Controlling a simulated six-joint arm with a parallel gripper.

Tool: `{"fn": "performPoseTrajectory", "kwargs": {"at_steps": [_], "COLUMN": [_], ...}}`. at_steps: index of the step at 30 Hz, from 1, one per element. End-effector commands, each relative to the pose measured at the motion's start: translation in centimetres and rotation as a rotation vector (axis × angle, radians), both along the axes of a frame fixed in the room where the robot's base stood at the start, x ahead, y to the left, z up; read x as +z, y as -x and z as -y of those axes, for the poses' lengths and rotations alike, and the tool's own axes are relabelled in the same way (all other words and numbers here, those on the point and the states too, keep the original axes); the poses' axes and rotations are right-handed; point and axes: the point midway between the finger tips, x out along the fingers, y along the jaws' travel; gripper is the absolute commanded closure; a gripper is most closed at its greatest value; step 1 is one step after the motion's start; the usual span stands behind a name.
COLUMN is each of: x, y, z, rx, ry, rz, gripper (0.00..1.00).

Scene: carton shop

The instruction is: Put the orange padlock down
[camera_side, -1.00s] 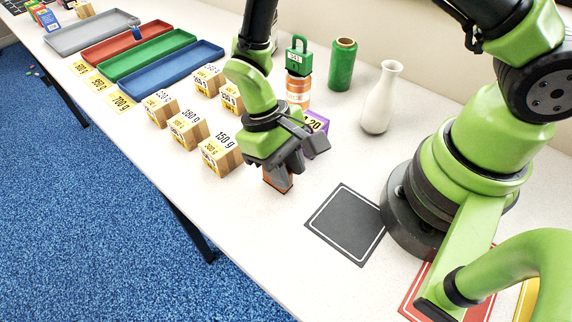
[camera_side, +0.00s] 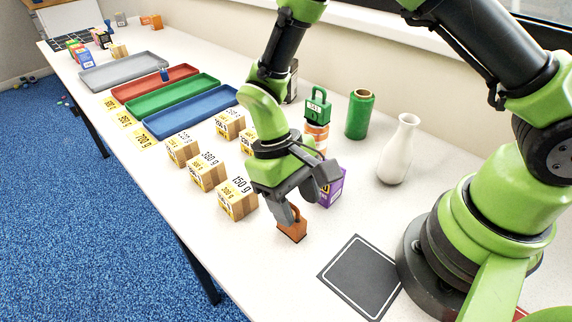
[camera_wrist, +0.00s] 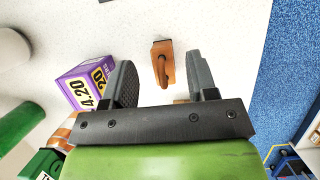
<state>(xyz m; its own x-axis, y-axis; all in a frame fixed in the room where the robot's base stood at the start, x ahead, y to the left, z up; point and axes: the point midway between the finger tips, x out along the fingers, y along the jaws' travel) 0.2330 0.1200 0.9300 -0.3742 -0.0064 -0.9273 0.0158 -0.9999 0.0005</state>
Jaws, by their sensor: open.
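The orange padlock (camera_side: 292,226) rests on the white table, left of the black square mat (camera_side: 360,277). In the wrist view the padlock (camera_wrist: 162,62) shows between the two fingers, with a clear gap on each side. My gripper (camera_side: 304,206) is open just above the padlock, its fingers spread wide and holding nothing. The near finger hides part of the padlock's top in the side view.
Several wooden blocks with weight labels (camera_side: 238,200) stand to the left. A purple box (camera_side: 332,188), a green padlock (camera_side: 318,106) on an orange bottle, a green spool (camera_side: 359,115) and a white vase (camera_side: 398,150) stand behind. Coloured trays (camera_side: 205,100) lie farther back.

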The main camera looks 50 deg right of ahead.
Motion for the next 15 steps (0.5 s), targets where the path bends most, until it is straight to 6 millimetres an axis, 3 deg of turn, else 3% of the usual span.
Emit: {"fn": "performPoseTrajectory", "kwargs": {"at_steps": [7,15], "x": [5.2,7.9], "y": [-2.2,-3.2], "z": [0.0,-0.1], "rx": [-0.001,-0.001], "ry": [-0.003,-0.001], "rz": [0.007,0.002], "gripper": [0.47,0.47]}}
